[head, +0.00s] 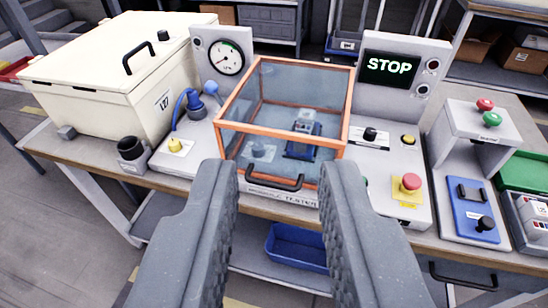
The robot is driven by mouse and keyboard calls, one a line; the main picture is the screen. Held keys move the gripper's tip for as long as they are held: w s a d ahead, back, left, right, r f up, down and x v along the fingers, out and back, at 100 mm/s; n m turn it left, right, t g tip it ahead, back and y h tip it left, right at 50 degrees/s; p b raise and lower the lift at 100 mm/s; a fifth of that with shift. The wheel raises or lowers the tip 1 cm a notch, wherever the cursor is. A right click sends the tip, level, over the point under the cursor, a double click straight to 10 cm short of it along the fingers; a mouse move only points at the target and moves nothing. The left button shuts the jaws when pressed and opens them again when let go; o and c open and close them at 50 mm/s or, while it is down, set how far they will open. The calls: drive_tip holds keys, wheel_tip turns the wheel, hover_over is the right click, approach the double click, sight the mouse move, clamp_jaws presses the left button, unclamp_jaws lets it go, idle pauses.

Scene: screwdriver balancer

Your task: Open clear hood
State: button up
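The clear hood (286,100) is a see-through box with orange edges on the bench, and it looks closed. A dark handle (274,182) sits low on its front. Inside the hood is a small blue fixture (303,138) with a grey piece on it. My gripper (274,168) is open, its two grey fingers apart with nothing between them. The fingertips show to either side of the handle in the picture. I cannot tell how far they are from it.
A cream box (105,75) with a black handle stands left. A gauge panel (225,57) and a STOP screen (389,69) stand behind. A red emergency button (410,182) is right of the hood. A blue bin (297,248) sits on the lower shelf.

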sight(260, 180)
drive_tip(key=w+a+f+m+y+p, duration=0.1)
drive_tip(key=w+a+f+m+p, duration=0.1)
drive_tip(key=w+a+f+m, duration=0.45)
drive_tip(key=w+a+f+m+y+p, duration=0.1)
drive_tip(key=w+a+f+m+p, duration=0.2)
drive_tip(key=w+f, duration=0.55)
wheel_tip(260, 180, down, 19)
drive_tip(key=w+d+m+h+p, duration=0.25)
drive_tip(key=m+h, duration=0.35)
drive_tip(key=m, duration=0.6)
drive_tip(key=shift+n, duration=0.25)
drive_tip(key=b+x, duration=0.2)
drive_tip(key=x, duration=1.1)
drive_tip(key=shift+s+f+b, duration=0.1)
drive_tip(key=shift+b, duration=0.25)
clamp_jaws()
